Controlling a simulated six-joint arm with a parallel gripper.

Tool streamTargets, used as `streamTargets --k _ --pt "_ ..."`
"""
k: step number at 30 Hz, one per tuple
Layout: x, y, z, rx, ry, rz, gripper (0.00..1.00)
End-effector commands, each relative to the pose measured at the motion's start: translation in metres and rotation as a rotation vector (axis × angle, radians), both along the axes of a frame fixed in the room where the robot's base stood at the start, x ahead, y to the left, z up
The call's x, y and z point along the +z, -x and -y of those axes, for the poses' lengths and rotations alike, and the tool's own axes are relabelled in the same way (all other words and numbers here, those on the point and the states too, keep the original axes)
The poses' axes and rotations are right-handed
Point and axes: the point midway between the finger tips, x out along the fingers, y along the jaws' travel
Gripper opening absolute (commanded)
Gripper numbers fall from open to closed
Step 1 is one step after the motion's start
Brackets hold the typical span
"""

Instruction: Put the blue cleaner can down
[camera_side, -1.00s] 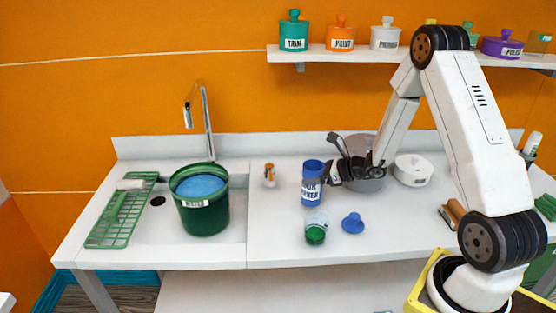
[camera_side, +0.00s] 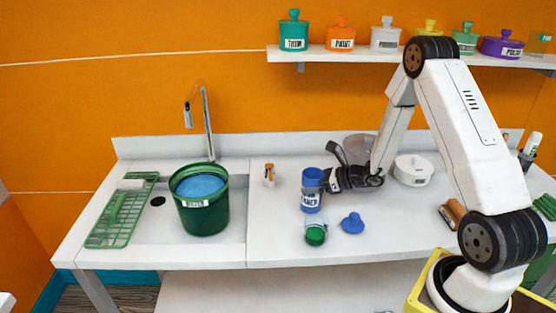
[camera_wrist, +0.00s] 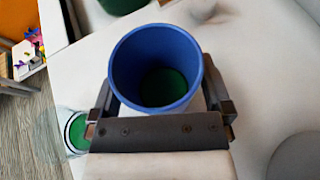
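The blue cleaner can (camera_side: 312,193) stands upright above or on the white counter, right of the sink; I cannot tell whether its base touches. In the wrist view the can (camera_wrist: 118,91) shows its open blue rim, with green inside. My gripper (camera_side: 328,180) reaches it from the right, with a finger on either side; in the wrist view the gripper (camera_wrist: 158,115) is shut around the can. A white label with dark letters shows on the can's front.
A small glass jar with green contents (camera_side: 316,233) stands just in front of the can, and a blue lid (camera_side: 352,223) lies to its right. A small orange-topped bottle (camera_side: 269,174) stands to the left. A grey pot (camera_side: 358,148) is behind my gripper. Free counter lies front left.

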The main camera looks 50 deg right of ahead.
Motion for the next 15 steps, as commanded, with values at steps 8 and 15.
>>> streamTargets --k 8,15 --pt "0.004 0.000 0.000 0.000 0.001 0.000 1.00" --pt "0.013 0.020 0.010 -0.004 0.001 0.002 1.00"
